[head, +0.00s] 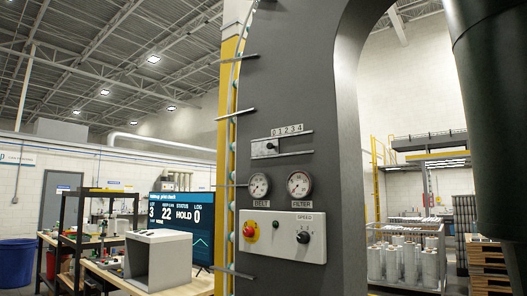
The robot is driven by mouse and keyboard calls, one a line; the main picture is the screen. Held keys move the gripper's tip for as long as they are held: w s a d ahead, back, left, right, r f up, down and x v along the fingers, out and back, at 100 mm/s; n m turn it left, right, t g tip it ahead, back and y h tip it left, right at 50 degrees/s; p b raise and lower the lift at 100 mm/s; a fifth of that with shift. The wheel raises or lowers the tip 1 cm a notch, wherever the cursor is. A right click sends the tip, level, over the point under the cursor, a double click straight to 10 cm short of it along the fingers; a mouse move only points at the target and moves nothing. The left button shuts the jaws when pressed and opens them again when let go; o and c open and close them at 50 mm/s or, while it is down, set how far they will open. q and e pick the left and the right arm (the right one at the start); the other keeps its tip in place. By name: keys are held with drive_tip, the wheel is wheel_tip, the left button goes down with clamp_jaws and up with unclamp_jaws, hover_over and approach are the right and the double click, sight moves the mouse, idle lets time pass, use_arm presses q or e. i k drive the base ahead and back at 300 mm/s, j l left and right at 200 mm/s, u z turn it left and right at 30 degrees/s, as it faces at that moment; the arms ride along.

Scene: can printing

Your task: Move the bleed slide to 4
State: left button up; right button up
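The bleed slide is a small pale plate with a dark knob (270,146) on the dark grey machine column, in the middle of the head view. A scale strip (287,130) marked 0 1 2 3 4 sits just above it. The knob is at the left, near the 0 end of the scale. A thin rail runs to the right of the plate. Neither of my grippers is in the head view, so their openings cannot be seen.
Below the slide are two round gauges, BELT (259,186) and FILTER (299,184), and a white control box (283,237) with a red button and SPEED knob. A monitor (178,212) reads HOLD at left. A dark cylindrical part, possibly mine, fills the right edge.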

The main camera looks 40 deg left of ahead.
sight(268, 147)
drive_tip(key=i+u, duration=0.1)
drive_tip(key=u, duration=0.25)
drive_tip(key=i+u, duration=0.15)
drive_tip(key=u, duration=0.2)
drive_tip(key=i+u, duration=0.1)
drive_tip(key=u, duration=0.25)
